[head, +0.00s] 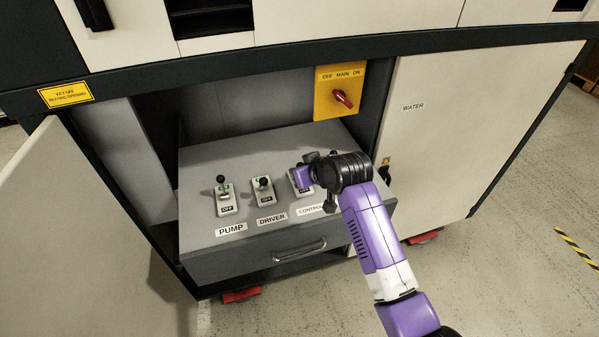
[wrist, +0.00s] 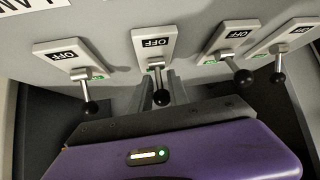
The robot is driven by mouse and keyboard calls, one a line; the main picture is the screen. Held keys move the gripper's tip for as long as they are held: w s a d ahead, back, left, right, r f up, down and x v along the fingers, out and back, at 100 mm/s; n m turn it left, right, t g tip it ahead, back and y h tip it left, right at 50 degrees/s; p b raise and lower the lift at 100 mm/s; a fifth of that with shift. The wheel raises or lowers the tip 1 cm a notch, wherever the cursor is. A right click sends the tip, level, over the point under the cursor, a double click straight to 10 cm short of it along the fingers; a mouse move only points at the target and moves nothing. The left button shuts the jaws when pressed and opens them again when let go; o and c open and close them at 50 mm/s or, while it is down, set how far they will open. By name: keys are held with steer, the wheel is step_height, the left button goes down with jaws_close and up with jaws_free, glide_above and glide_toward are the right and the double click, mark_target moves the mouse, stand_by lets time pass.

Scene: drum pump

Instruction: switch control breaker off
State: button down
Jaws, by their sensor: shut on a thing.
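The control breaker (head: 305,191) is the third from the left on the grey drawer top, above the label "CONTROL" (head: 311,210). My gripper (head: 303,178) is over it and hides its lever in the head view. In the wrist view, the control breaker (wrist: 155,43) is the second plate from the left. Its black-knobbed lever points away from the OFF mark, with a little green at its base. My gripper (wrist: 165,88) is shut on this lever. The fingertips are partly hidden by the gripper's body.
The driver breaker (head: 263,190) and pump breaker (head: 225,198) stand to the left, levers up with green showing. Another breaker (wrist: 70,56) is close on the other side. A yellow main switch (head: 342,97) is behind. An open cabinet door (head: 60,220) stands at left.

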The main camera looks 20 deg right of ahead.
steer(key=t+b, duration=0.1)
steer(key=b, duration=0.1)
steer(key=s+t+b, duration=0.1)
steer(key=t+b, duration=0.1)
steer(key=shift+f, duration=0.4)
steer(key=t+b, duration=0.1)
steer(key=b, duration=0.2)
steer(key=shift+s+r, duration=0.15)
steer(key=shift+r+t, duration=0.1)
steer(key=shift+t, duration=0.3)
steer(key=c, duration=1.3)
jaws_free()
steer(key=shift+s, duration=0.1)
steer(key=v, duration=0.7)
steer(key=shift+s+d+r+b, duration=0.1)
steer(key=shift+s+b, duration=0.25)
